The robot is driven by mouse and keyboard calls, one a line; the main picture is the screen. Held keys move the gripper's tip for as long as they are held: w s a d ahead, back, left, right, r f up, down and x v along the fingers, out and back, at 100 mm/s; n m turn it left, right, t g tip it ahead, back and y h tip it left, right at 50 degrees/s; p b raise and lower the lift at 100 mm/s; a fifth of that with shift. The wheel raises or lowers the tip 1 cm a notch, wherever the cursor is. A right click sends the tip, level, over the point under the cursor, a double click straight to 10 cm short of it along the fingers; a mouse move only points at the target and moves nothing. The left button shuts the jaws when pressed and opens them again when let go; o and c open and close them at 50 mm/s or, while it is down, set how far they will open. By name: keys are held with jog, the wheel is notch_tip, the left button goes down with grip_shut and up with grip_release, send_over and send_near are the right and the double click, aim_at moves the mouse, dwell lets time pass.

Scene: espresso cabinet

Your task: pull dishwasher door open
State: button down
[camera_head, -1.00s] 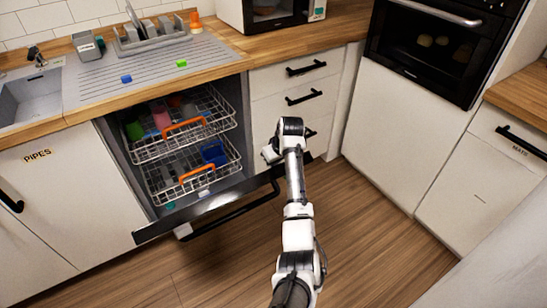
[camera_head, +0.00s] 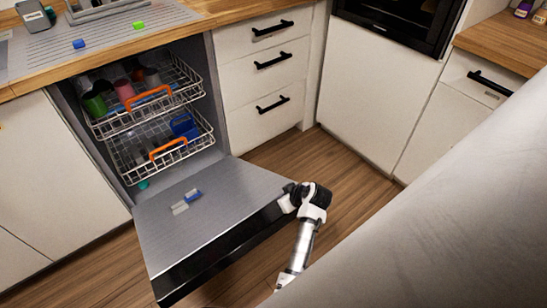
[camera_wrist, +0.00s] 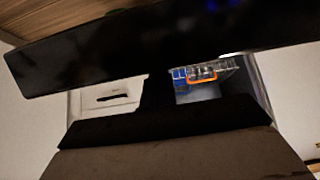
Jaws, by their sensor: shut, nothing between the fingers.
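The dishwasher door (camera_head: 235,190) is swung far down, sloping out from the cabinet with its grey inner face up. Its outer edge is black. My gripper (camera_head: 287,198) is shut and empty at the door's outer right corner; I cannot tell whether it touches the door. Inside the dishwasher, an upper rack (camera_head: 140,112) and a lower rack (camera_head: 150,155) show, both with orange handles. The wrist view is mostly filled by dark shapes; a rack with an orange handle (camera_wrist: 203,78) shows past them.
A small blue and grey item (camera_head: 187,200) lies on the door's inner face. White drawers (camera_head: 265,85) with black handles stand right of the dishwasher, with an oven (camera_head: 400,22) further right. Wood floor (camera_head: 345,165) is clear between. A pale surface fills the lower right.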

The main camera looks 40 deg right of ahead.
jog(key=s+f+b, duration=0.3)
jog(key=s+f, duration=0.1)
jog(key=f, duration=0.4)
jog(key=shift+s, duration=0.3)
jog(key=shift+d, duration=0.1)
